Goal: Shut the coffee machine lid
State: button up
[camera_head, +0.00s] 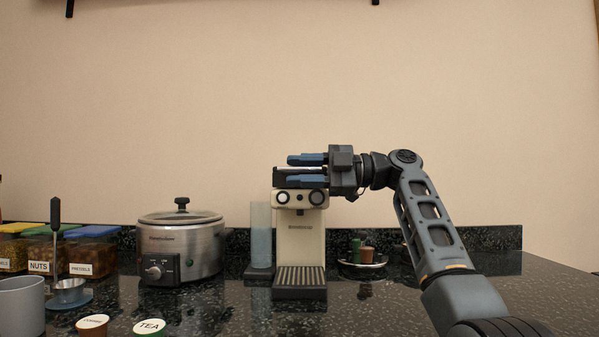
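The fingers are apart, one above the other. A dark, light-edged piece at the machine's top, probably the lid (283,171), shows between them. The fingers hide much of it, so its angle and any contact are unclear.
A slow cooker (182,247) and a clear tank (261,236) stand left of the machine. A plate with capsules (363,256) is to its right. Labelled snack boxes (92,253), a grey mug (21,305) and coffee and tea capsules (150,327) are at left. The far right counter is clear.

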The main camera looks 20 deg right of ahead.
jog(key=v, duration=0.7)
jog(key=shift+d, duration=0.2)
jog(key=shift+s+f, duration=0.1)
